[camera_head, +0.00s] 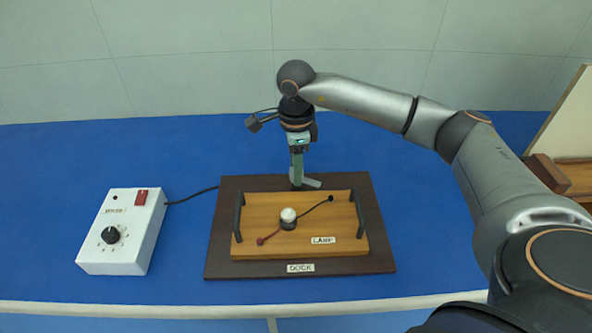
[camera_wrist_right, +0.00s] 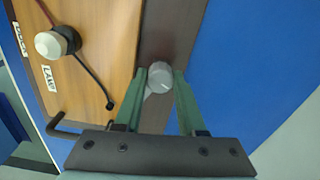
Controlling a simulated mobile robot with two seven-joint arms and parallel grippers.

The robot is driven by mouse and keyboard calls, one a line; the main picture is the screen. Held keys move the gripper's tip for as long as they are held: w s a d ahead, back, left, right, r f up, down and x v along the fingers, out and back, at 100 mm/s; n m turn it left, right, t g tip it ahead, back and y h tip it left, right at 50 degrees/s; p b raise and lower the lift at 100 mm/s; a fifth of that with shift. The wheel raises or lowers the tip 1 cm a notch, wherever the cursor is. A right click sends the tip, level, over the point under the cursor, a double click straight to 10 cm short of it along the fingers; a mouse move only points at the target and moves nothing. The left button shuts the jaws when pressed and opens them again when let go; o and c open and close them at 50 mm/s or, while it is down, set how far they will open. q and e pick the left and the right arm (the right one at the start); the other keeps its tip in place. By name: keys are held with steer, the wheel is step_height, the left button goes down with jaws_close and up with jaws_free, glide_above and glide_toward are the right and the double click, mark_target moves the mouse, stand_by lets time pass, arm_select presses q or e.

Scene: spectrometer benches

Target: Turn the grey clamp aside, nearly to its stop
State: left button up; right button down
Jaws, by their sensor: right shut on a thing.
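The grey clamp (camera_head: 309,183) sits at the back edge of the dark dock board (camera_head: 230,197), behind the wooden lamp board (camera_head: 253,205). My right gripper (camera_head: 297,180) reaches down to it from above. In the right wrist view, the two green fingers of the right gripper (camera_wrist_right: 168,82) are shut on the round grey knob of the clamp (camera_wrist_right: 161,79). In the head view, a grey arm of the clamp points to the right of the fingers; the knob is mostly hidden there. My left gripper is not in view.
The lamp board carries a white-topped lamp (camera_head: 288,216), a red and a black lead, and two dark handles. A white control box (camera_head: 124,232) with a dial and red switch stands at left, its cable running towards the dock.

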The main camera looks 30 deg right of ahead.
steer(key=n+b, duration=0.1)
steer(key=n, duration=0.2)
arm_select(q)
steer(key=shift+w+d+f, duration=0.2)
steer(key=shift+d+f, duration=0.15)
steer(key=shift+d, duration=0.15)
arm_select(e)
steer(key=shift+n, duration=0.9)
steer(key=shift+r, duration=0.1)
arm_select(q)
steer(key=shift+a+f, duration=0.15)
arm_select(e)
steer(key=c, duration=0.5)
jaws_free()
step_height(320, 180, up, 12)
steer(key=shift+r, duration=0.25)
